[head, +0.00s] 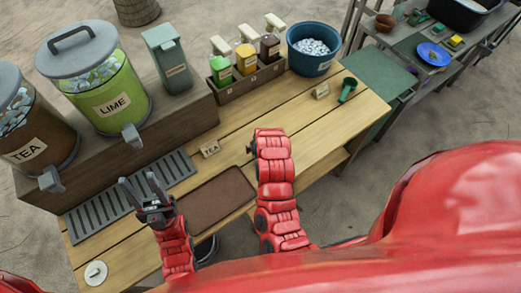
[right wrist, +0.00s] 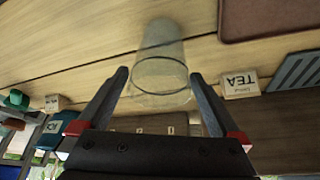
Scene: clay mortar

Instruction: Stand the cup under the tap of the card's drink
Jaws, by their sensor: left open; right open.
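A clear glass cup (right wrist: 160,50) stands on the wooden table in the right wrist view. The fingers of my right gripper (right wrist: 160,74) are open on either side of it; I cannot tell whether they touch it. In the head view my right arm hides the cup. The small card (head: 210,149) reads TEA; it also shows in the right wrist view (right wrist: 239,84). The TEA dispenser (head: 32,130) has a grey tap (head: 50,180). The LIME dispenser (head: 108,95) has its own tap (head: 131,136). My left gripper (head: 137,182) is open and empty above the drip tray.
The slatted drip tray (head: 172,168) lies below the taps. A brown mat (head: 222,195) lies in front. A bottle caddy (head: 250,84), ice bucket (head: 312,60), small card (head: 321,91) and green scoop (head: 347,89) are further right. A white disc (head: 96,272) lies at the near left.

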